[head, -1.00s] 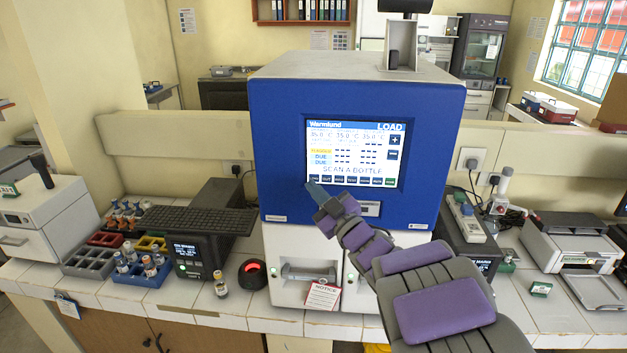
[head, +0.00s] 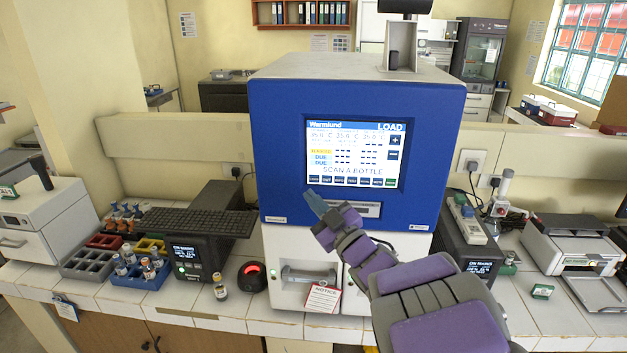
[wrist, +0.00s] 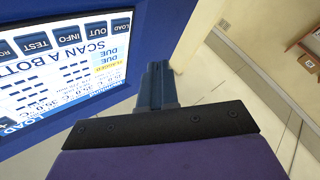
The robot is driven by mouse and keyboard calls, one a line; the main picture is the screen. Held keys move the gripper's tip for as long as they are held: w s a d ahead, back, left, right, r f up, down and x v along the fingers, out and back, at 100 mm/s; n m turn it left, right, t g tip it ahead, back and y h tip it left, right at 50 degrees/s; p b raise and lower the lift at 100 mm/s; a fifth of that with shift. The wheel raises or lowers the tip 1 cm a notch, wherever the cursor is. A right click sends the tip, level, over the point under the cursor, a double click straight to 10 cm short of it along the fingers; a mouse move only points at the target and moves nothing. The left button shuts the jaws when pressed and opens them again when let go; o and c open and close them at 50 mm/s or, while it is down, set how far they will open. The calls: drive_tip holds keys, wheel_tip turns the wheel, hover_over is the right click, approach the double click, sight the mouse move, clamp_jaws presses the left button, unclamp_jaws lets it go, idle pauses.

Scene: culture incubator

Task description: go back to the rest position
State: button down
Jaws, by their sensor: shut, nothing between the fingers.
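My gripper (head: 312,201) is in front of the blue face of the incubator (head: 281,150), just below the lower left corner of its screen (head: 354,152). The screen reads "LOAD" and "SCAN A BOTTLE", with a row of buttons along its bottom. In the wrist view my gripper (wrist: 158,75) has its blue fingers together and holds nothing. The screen (wrist: 60,70) shows beside it at the left. I cannot tell the exact gap between the fingertips and the panel.
A single bottle (head: 220,287) stands on the counter near a red-lit scanner (head: 252,274). Racks with several bottles (head: 143,272) stand at the left. A notice card (head: 322,298) hangs below the incubator's panel. A printer (head: 575,245) stands at the right.

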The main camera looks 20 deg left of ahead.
drive_tip(key=w+d+f+m+t+h+b, duration=0.1)
drive_tip(key=d+f+m+h, duration=0.5)
drive_tip(key=d, duration=0.6)
drive_tip(key=w+d+f+m+t+h+b, duration=0.15)
drive_tip(key=d+m+h, duration=0.25)
drive_tip(key=d+h, duration=0.6)
drive_tip(key=s+d+f+m+g+h, duration=0.35)
drive_tip(key=s+d+f+g, duration=0.2)
drive_tip(key=s+d, duration=0.6)
drive_tip(key=s+f+m+g, duration=0.1)
drive_tip(key=s+f+g, duration=0.1)
drive_tip(key=s, duration=0.8)
drive_tip(key=s+d+f+m+g+y+b, duration=0.1)
drive_tip(key=s+g, duration=0.4)
drive_tip(key=s, duration=0.6)
drive_tip(key=s+f+m+g+b, duration=0.1)
drive_tip(key=s+f+g, duration=0.2)
drive_tip(key=s, duration=0.7)
drive_tip(key=shift+s+d+f, duration=0.15)
drive_tip(key=shift+s+f, duration=0.15)
drive_tip(key=shift+f, duration=0.15)
drive_tip(key=shift+y, duration=0.25)
